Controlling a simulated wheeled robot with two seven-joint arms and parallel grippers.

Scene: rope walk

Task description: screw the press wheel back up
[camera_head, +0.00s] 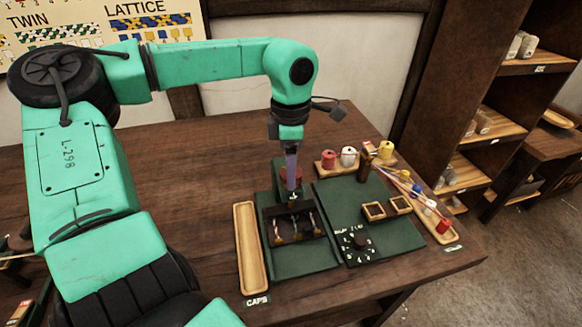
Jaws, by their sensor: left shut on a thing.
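Below the wheel, a dark frame (293,222) holds several small pieces with brass-coloured ends. My right gripper is not in view.
A wooden tray (249,248) labelled CAPS lies left of the press. The table behind and left of the press is clear.

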